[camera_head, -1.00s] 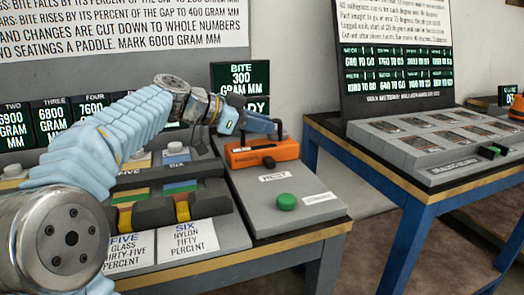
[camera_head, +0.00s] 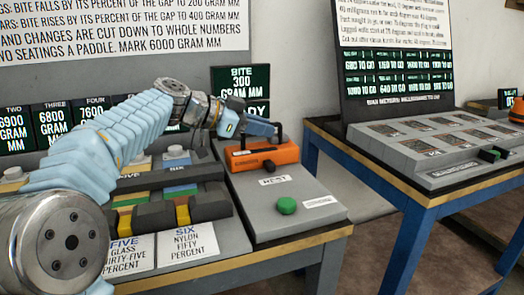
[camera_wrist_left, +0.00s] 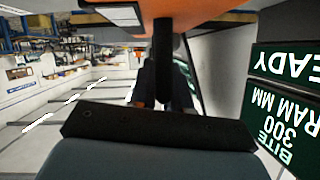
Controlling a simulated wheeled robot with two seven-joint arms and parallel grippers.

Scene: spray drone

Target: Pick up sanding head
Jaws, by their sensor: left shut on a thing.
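The sanding head (camera_head: 265,156) is an orange block with a dark handle. It is on the grey block marked REST, on the table at the middle of the head view. Its orange body (camera_wrist_left: 205,4) also shows at the top edge of the left wrist view. My left gripper (camera_head: 277,132) is above the sanding head, shut on its dark upright handle. In the left wrist view the dark handle post (camera_wrist_left: 163,60) runs down between the dark fingers. The fingertips are partly hidden. My right gripper is not in view.
A green button (camera_head: 287,205) sits in front on the same grey block. Dark holders with coloured samples stand left of it, labelled five and six. A BITE 300 GRAM MM sign (camera_head: 240,82) stands behind. A blue-legged table with a sloped panel (camera_head: 365,133) is at right.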

